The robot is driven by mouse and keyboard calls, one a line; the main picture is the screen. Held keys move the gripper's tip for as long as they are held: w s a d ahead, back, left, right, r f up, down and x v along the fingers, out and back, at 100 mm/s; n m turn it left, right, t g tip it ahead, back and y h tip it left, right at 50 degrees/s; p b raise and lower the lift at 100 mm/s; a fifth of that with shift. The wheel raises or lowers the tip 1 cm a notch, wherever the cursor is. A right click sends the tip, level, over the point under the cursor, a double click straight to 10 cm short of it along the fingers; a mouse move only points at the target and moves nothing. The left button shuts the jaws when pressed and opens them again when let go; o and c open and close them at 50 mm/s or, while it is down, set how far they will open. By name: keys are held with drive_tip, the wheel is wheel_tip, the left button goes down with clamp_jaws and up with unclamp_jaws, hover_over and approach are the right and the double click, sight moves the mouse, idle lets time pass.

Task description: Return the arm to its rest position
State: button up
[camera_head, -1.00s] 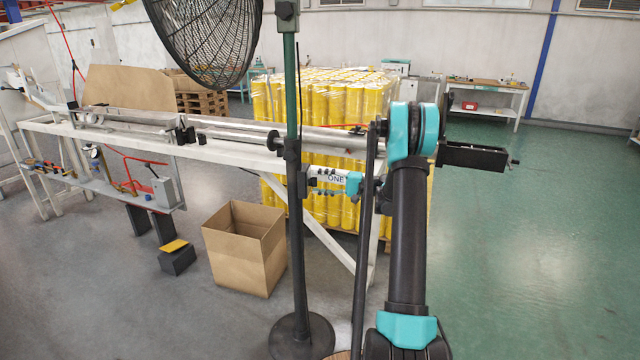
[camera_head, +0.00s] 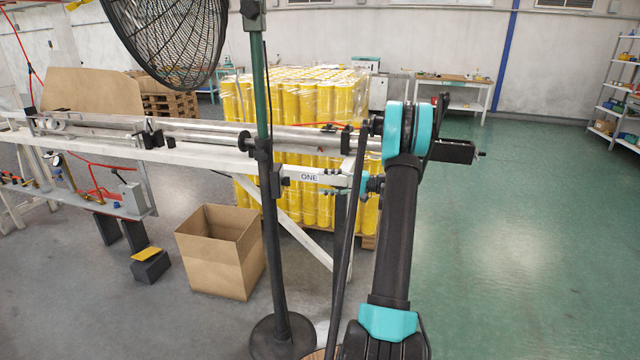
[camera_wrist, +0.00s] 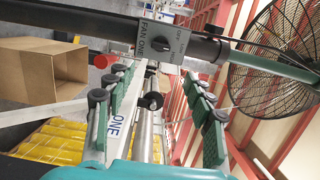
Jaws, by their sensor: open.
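My arm (camera_head: 400,230) stands upright in the head view, with a dark link and teal joints. My gripper (camera_head: 315,180) is at its left, close beside the fan pole (camera_head: 268,220), with the white bench behind. In the wrist view my gripper (camera_wrist: 160,105) has its two green-padded fingers spread apart, with nothing held between them. The fan control box (camera_wrist: 163,38), on the dark pole, lies ahead of the fingertips. Whether the gripper touches the pole cannot be told.
The fan (camera_head: 170,40) is at upper left. A white bench (camera_head: 200,155) carries a long metal shaft (camera_head: 210,133). An open cardboard box (camera_head: 222,255) stands on the floor. Wrapped yellow rolls (camera_head: 300,100) are behind. The green floor (camera_head: 530,230) at right is clear.

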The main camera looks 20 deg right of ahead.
drive_tip(key=s+a+f+g+h, duration=0.25)
drive_tip(key=s+a+h, duration=0.55)
drive_tip(key=s+a, duration=0.65)
drive_tip(key=s+d+f+n+h, duration=0.2)
drive_tip(key=s+f+h, duration=0.2)
drive_tip(key=s, duration=0.8)
drive_tip(key=s+d+f+n+h, duration=0.1)
drive_tip(key=s+d+f+h, duration=0.2)
drive_tip(key=s, duration=0.9)
drive_tip(key=shift+d+f+n+t+h, duration=0.15)
drive_tip(key=shift+f+n+t+h, duration=0.4)
drive_tip(key=shift+h, duration=0.45)
drive_tip(key=shift+s, duration=0.1)
